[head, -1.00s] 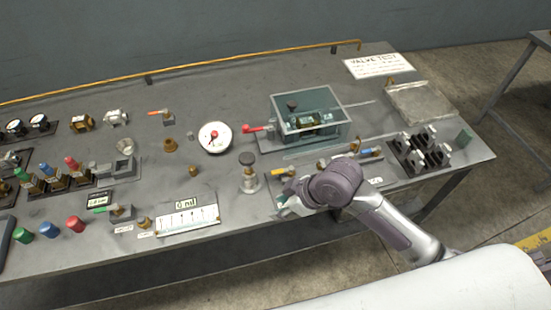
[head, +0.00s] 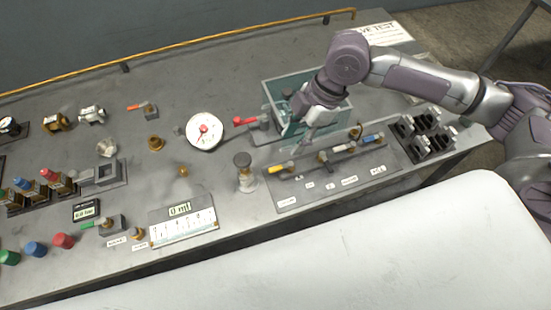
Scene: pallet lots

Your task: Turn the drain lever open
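A grey valve plate (head: 340,176) lies at the front right of the bench. It carries a yellow-handled lever (head: 281,168), a pale-handled lever (head: 342,149) and a blue-handled lever (head: 372,138). Its small labels are too blurred to read, so I cannot tell which lever is the drain lever. My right gripper (head: 308,134) hangs over the front of the clear teal box (head: 273,88), just behind the plate and apart from the levers. Its fingers are small and partly hidden, and I cannot tell whether they are open. My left gripper is out of view.
A red-handled valve (head: 245,121) is at the box's left. A round gauge (head: 204,132), an upright knob (head: 243,172) and a scale card (head: 183,222) stand further left. A block of dark clamps (head: 424,135) is at the right.

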